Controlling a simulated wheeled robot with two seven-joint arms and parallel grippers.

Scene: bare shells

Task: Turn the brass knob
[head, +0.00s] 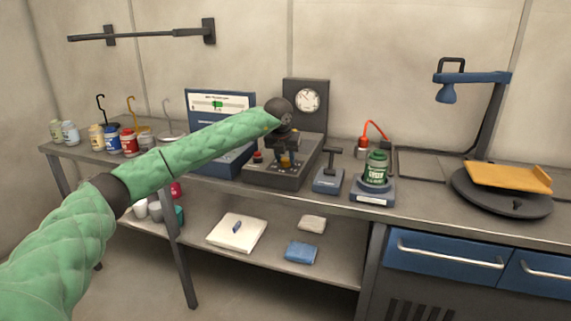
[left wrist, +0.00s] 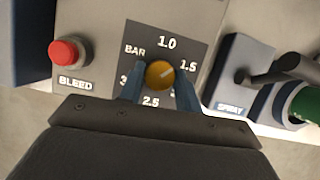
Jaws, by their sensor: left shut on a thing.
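The brass knob (left wrist: 160,74) is a round, golden dial in the middle of a dark scale plate marked BAR, 1.0, 1.5 and 2.5. Other numbers are partly hidden by my fingers. A pale line on the knob points to the upper right, roughly toward 1.5. My left gripper (left wrist: 159,84) reaches down over the plate, one blue finger on each side of the knob, and is shut on it. In the head view my left gripper (head: 287,157) is above the grey control box (head: 261,178). My right gripper is not in view.
A red BLEED button (left wrist: 65,52) is left of the plate. A SPRAY lever unit (head: 328,179) and a stand holding a green jar (head: 376,170) are to the right. A round gauge (head: 308,99) rises behind the box. Several jars stand at the left.

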